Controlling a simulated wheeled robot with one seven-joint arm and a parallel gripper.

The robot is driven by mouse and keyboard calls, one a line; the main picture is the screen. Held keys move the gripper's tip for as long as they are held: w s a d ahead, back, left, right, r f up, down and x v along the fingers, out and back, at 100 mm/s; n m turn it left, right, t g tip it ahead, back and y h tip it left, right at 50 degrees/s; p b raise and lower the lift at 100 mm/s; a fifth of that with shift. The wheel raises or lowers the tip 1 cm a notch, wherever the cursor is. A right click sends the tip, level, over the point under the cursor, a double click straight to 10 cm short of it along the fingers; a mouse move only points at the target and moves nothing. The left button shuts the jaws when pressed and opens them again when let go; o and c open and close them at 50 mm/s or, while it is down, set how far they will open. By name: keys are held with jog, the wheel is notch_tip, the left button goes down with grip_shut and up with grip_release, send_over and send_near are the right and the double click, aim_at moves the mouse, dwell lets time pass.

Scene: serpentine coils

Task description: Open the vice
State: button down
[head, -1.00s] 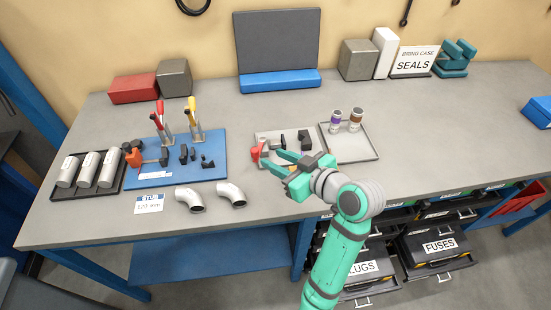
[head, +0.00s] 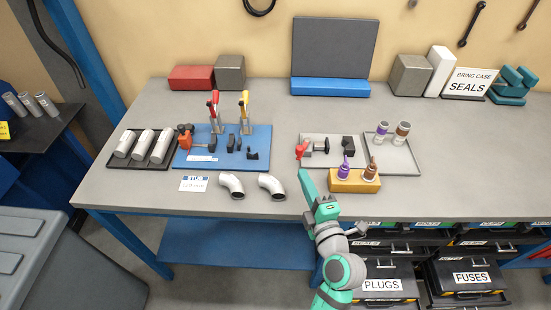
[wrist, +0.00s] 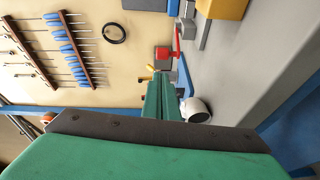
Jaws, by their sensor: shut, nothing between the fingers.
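A small clamp-like assembly with a red handle (head: 302,149) and dark jaw blocks (head: 348,143) lies on a grey tray (head: 330,138). An orange tool with a black knob (head: 187,140) stands on the blue board (head: 263,157). I cannot tell for certain which one is the vice. My gripper (head: 306,172) is shut and empty, fingers pointing away from me, its tips just in front of the red handle. I cannot tell whether they touch it. In the wrist view my shut fingers (wrist: 163,95) point toward a red part (wrist: 163,53).
A yellow block (head: 350,186) with two bottles stands close right of my gripper. White elbow pipes (head: 271,185) lie to its left. A tray (head: 405,162) with two capped bottles is behind right. Upright clamps (head: 216,112) stand on the blue board.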

jog(key=shift+s+f+n+h, duration=0.2)
jog(key=shift+s+n+h, duration=0.1)
jog(key=shift+n, duration=0.2)
jog(key=shift+w, duration=0.25)
jog(key=x, duration=0.9)
jog(key=shift+w+a+r, duration=0.1)
jog(key=shift+w+a, duration=0.2)
jog(key=shift+a, duration=0.05)
